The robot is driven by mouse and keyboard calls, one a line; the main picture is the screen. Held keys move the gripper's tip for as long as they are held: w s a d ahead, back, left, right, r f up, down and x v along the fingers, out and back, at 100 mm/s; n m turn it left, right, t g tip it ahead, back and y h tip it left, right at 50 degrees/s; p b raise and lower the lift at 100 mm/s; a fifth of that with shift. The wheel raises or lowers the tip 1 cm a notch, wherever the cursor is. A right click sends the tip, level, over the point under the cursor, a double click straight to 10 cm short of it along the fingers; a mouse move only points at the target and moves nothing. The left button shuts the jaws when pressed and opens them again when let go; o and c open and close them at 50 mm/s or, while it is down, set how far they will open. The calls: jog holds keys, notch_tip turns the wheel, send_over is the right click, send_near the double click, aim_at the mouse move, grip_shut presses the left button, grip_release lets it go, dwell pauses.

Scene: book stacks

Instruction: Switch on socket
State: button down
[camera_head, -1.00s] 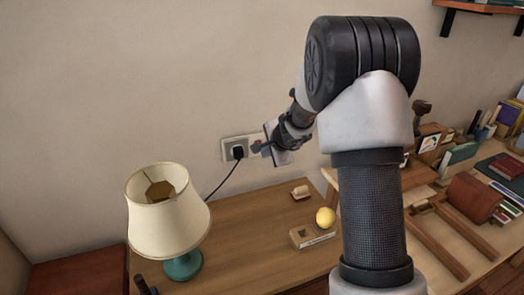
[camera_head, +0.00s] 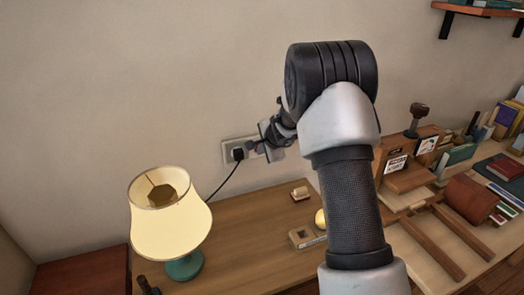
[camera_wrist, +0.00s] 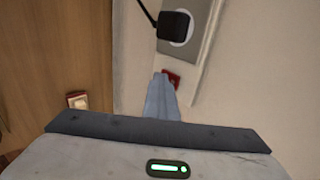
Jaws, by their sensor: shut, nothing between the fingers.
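The wall socket (camera_head: 228,148) is a pale plate on the wall behind the desk. A black plug (camera_head: 238,154) sits in it; the socket plate (camera_wrist: 204,45) and plug (camera_wrist: 173,24) also show in the wrist view. A small red switch (camera_wrist: 174,79) lies on the plate below the plug. My gripper (camera_head: 250,147) is shut and empty, its tips at the red switch in the wrist view; they partly cover it, and I cannot tell if they touch it.
A black cord (camera_head: 222,187) runs from the plug towards the lamp. The wooden desk (camera_head: 245,235) holds a small block (camera_head: 300,193), a wooden holder (camera_head: 303,238) and a yellow ball (camera_head: 320,219) partly behind my arm. Books and wooden stands crowd the right.

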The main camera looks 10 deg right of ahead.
jog(key=shift+r, duration=0.1)
jog(key=shift+w+r+p, duration=0.1)
jog(key=shift+r+p, duration=0.55)
jog(key=shift+r, duration=0.05)
